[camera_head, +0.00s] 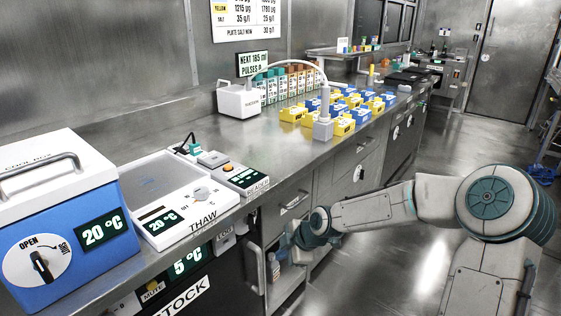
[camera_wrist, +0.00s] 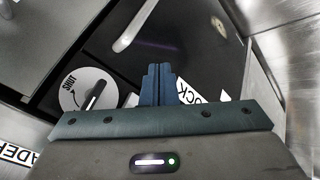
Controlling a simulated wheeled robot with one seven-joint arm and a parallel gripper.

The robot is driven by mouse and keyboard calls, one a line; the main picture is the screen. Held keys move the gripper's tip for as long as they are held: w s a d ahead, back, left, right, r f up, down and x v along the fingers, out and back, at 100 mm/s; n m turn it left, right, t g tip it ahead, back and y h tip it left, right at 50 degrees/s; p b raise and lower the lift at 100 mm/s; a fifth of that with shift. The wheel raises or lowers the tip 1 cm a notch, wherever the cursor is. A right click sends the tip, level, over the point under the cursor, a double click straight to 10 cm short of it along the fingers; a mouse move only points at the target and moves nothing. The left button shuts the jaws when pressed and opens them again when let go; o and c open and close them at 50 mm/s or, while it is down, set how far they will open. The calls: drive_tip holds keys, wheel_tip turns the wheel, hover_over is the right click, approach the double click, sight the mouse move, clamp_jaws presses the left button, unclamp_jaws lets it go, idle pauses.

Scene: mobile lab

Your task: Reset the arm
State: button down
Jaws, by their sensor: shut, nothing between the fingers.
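My gripper (camera_wrist: 158,84) shows in the wrist view with its two blue fingers together and nothing between them. It points at the dark cabinet front below the counter, where a round white dial (camera_wrist: 88,88) marked SHUT sits to its left. In the head view my arm (camera_head: 375,209) stretches left across the aisle, bent low in front of the cabinets. Its far end (camera_head: 308,232) is beside the open cabinet under the counter. The fingers cannot be made out in the head view.
The steel counter (camera_head: 150,147) holds a blue box (camera_head: 75,226) reading 20 °C, the THAW unit (camera_head: 178,195), a white dispenser (camera_head: 238,101) and several yellow and blue boxes (camera_head: 294,114). An open cabinet (camera_head: 256,268) with bottles is close to my arm's end. The floor (camera_head: 430,160) behind is clear.

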drive_tip(key=s+d+r+m+h+p, duration=0.2)
drive_tip(key=s+d+r+m+p, duration=0.3)
drive_tip(key=s+r+m+p, duration=0.2)
drive_tip(key=s+d+r+m+h+p, duration=0.2)
drive_tip(key=s+d+r+m+p, duration=0.2)
drive_tip(key=s+r, duration=0.7)
drive_tip(key=s+d+r+m+g+h+p, duration=0.1)
drive_tip(key=s+d+r+m+h+p, duration=0.1)
drive_tip(key=s+d+r+m+p, duration=0.3)
drive_tip(key=s+r+m+p, duration=0.4)
drive_tip(key=r, duration=0.7)
drive_tip(key=shift+d+m+p, duration=0.3)
drive_tip(key=shift+p, duration=0.1)
